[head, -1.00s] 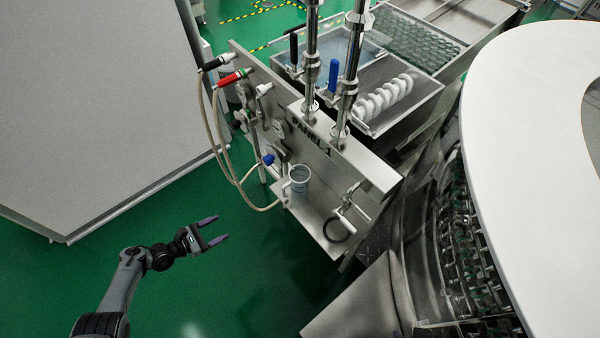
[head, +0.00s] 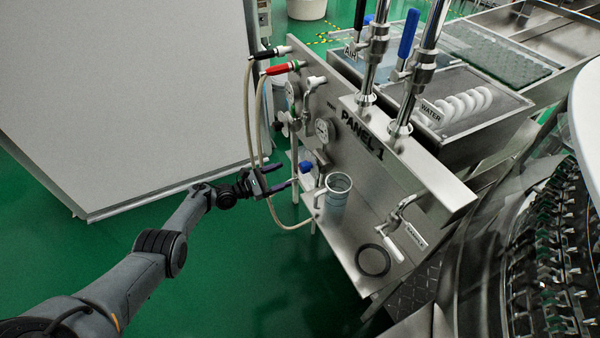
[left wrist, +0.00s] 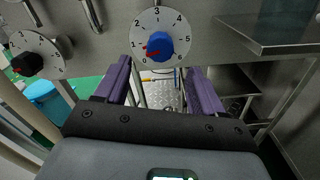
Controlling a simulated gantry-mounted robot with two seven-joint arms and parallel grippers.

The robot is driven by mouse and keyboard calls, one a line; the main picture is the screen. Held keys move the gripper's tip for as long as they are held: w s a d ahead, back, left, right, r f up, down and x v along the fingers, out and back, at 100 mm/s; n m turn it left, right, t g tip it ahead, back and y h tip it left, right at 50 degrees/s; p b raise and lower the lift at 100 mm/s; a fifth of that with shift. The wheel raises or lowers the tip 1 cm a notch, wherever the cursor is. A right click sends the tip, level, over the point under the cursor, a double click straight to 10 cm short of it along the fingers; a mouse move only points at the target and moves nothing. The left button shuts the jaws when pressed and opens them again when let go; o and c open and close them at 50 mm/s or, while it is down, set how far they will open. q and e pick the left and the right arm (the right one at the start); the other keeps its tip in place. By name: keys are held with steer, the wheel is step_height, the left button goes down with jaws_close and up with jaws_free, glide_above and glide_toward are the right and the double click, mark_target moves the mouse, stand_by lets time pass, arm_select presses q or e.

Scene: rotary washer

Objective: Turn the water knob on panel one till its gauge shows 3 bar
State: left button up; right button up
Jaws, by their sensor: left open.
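The steel panel marked PANEL 1 (head: 400,170) stands in the middle of the head view. My right gripper is out of view.
A second dial (left wrist: 30,53) with a black knob is left of the blue one. Hoses (head: 248,120) hang left of the panel. A clear jug (head: 337,192) and a black ring (head: 373,260) are on the shelf below. A large grey cabinet (head: 120,90) stands left.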

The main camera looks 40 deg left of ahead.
mark_target(301, 168)
arm_select(q)
steer(key=b+x, duration=0.3)
steer(key=x, duration=0.3)
steer(key=shift+w+d+f, duration=0.15)
steer(key=shift+w+d, duration=0.05)
steer(key=shift+w, duration=0.05)
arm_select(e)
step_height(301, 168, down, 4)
arm_select(q)
steer(key=shift+w+d+b, duration=0.25)
steer(key=shift+w+b, duration=0.2)
steer(key=shift+w, duration=0.15)
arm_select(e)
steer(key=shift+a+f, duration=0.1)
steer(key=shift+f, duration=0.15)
arm_select(q)
steer(key=c, duration=1.1)
steer(key=shift+o, duration=0.2)
